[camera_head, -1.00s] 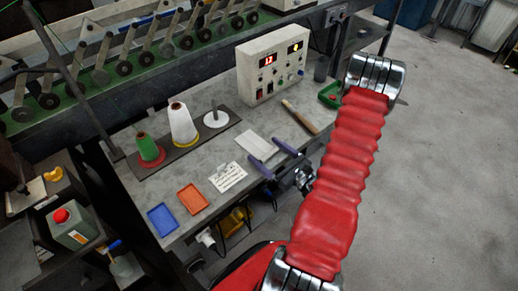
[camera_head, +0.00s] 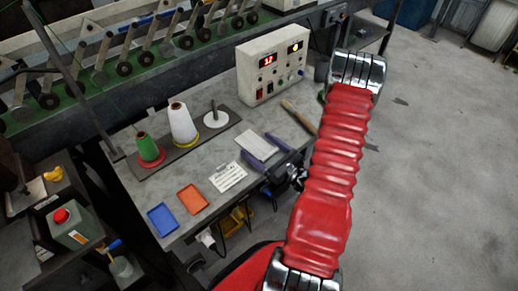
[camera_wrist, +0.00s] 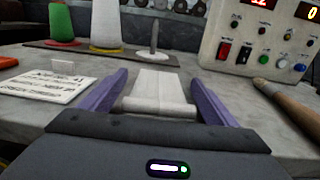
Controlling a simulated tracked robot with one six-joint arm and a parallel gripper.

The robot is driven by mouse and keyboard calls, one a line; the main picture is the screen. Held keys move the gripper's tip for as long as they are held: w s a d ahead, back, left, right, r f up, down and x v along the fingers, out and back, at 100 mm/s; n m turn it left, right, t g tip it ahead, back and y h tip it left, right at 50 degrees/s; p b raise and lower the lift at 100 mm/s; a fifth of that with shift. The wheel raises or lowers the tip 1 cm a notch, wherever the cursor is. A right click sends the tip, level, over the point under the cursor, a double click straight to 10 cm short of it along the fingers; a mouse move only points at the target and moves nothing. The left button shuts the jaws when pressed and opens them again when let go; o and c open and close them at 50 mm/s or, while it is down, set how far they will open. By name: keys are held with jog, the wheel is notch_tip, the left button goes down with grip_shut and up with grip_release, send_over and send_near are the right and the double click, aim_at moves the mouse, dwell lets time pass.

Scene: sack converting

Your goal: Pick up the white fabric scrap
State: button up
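The white fabric scrap (camera_head: 262,147) lies on the grey bench top in front of the control box. It also shows in the wrist view (camera_wrist: 157,82), as a pale flat piece with a thicker, roll-like near edge. My gripper (camera_head: 254,143) is low over the bench with its two purple fingers apart, one on each side of the scrap. In the wrist view my gripper (camera_wrist: 160,82) shows gaps between the fingers and the scrap's sides. I cannot tell how high the fingertips are above the bench.
A white label card (camera_head: 228,177) lies left of the scrap, with orange (camera_head: 192,199) and blue (camera_head: 162,219) trays beyond. A wooden-handled tool (camera_head: 298,116) lies to the right. Thread cones (camera_head: 182,126) and a bare spindle (camera_head: 215,119) stand behind, near the control box (camera_head: 272,67).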

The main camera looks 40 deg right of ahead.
aim_at(261, 149)
jog(key=c, duration=1)
jog(key=shift+r, duration=0.15)
notch_tip(261, 149, up, 10)
dwell(0.5)
